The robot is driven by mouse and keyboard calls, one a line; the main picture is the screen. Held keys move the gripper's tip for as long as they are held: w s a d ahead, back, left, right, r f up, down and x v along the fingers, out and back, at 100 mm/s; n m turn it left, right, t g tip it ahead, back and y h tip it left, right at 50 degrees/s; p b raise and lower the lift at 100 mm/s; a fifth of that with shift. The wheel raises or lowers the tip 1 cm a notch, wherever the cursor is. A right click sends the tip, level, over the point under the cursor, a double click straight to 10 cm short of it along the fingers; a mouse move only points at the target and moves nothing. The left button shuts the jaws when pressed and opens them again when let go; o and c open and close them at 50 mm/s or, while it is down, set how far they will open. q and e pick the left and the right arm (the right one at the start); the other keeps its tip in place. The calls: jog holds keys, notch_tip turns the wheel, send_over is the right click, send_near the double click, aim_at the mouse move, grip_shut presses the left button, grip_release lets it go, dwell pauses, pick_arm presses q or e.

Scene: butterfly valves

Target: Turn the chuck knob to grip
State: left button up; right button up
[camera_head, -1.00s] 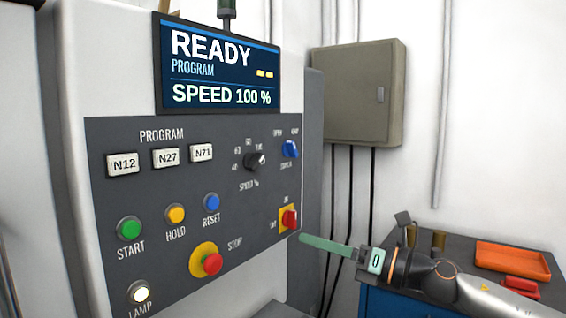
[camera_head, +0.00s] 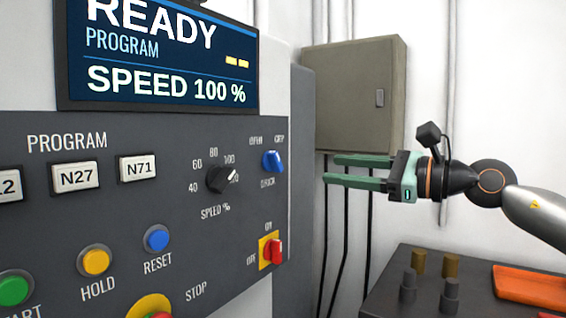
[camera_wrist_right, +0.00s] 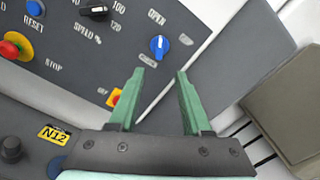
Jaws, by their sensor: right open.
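The blue chuck knob (camera_head: 272,161) sits at the upper right of the dark control panel (camera_head: 120,205), with the labels OPEN and GRIP above it and CHUCK below. I cannot tell for sure which label it points at. My right gripper (camera_head: 330,170) has two green fingers, spread apart and empty. It is to the right of the knob at about its height, clear of the panel. In the right wrist view the knob (camera_wrist_right: 159,47) lies just beyond and between the open fingertips (camera_wrist_right: 160,73). My left gripper is not in view.
The black speed knob (camera_head: 221,179) is left of the chuck knob, and a red switch on a yellow plate (camera_head: 272,251) is below it. A grey wall box (camera_head: 350,95) stands behind my gripper. A dark bench with an orange tray (camera_head: 530,288) is at lower right.

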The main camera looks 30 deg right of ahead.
jog(key=p, duration=0.5)
send_near(280, 164)
jog(key=w, duration=0.2)
jog(key=w+p, duration=0.1)
jog(key=w+a+p, duration=0.2)
jog(key=shift+r+p, duration=0.25)
jog(key=shift+p, duration=0.1)
jog(key=shift+p+x, duration=0.5)
jog(key=shift+x, duration=0.35)
jog(key=shift+w+a+f+p, duration=0.2)
jog(key=shift+w+a+p, duration=0.1)
jog(key=shift+w, duration=0.35)
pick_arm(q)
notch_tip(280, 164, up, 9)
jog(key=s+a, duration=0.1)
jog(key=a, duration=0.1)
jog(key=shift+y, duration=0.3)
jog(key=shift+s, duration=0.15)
pick_arm(e)
jog(key=shift+c, duration=0.3)
grip_shut()
